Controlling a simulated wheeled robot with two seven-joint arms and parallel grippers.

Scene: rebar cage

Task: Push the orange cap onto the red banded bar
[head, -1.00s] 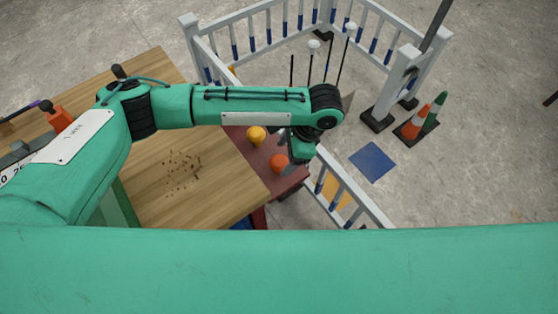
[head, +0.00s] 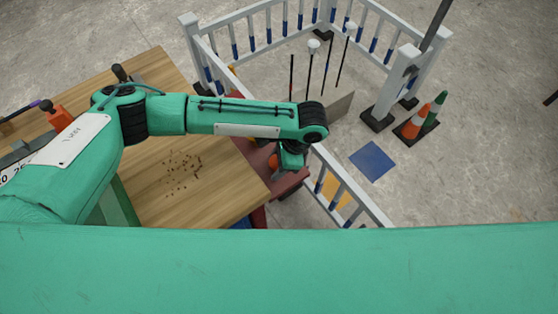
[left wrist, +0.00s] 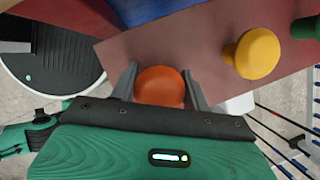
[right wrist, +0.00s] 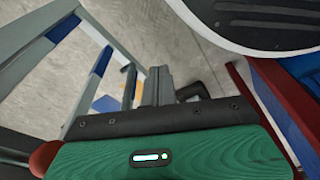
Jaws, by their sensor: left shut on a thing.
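The orange cap (left wrist: 160,86) sits between the two fingers of my left gripper (left wrist: 160,78) in the left wrist view, above or on the red-brown tray (left wrist: 150,40). In the head view the cap (head: 273,161) shows partly beside my left gripper (head: 288,163). My left gripper is shut on it. Thin upright bars stand inside the white fence; the leftmost bar (head: 291,75) has no cap, and two others carry white caps (head: 313,45). I cannot make out a red band on any bar. My right gripper (right wrist: 158,85) appears shut and empty in the right wrist view.
A yellow cap (left wrist: 257,53) and a green cap (left wrist: 306,28) stand on the tray. A wooden table (head: 170,190) lies left of it. The white fence (head: 335,180) runs beside the tray. Traffic cones (head: 416,122) and a blue floor square (head: 372,161) are to the right.

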